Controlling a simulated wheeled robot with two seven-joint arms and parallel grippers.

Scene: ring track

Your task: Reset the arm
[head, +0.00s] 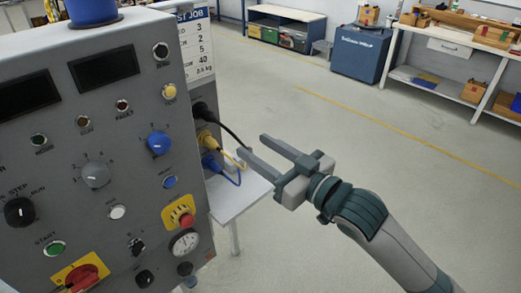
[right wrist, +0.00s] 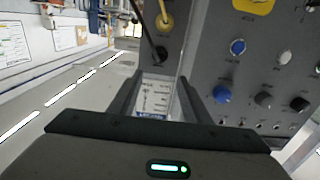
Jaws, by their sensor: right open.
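My right arm (head: 378,222) reaches in from the lower right in the head view. Its gripper (head: 254,146) is open and empty, with the two fingers apart and pointing left toward the side of a grey control panel (head: 120,170). The fingertips are close to the cables on that side; I see no clear contact. In the right wrist view the open gripper (right wrist: 157,92) has a printed card (right wrist: 154,98) and the panel side showing beyond and between its fingers. My left gripper is in neither view.
Black, yellow (head: 208,140) and blue (head: 211,162) plugs with cables stick out of the panel's right side above a small white table (head: 232,200). A blue container (head: 92,10) stands on top. A blue cabinet (head: 362,55) and workbenches stand far back. The floor at right is clear.

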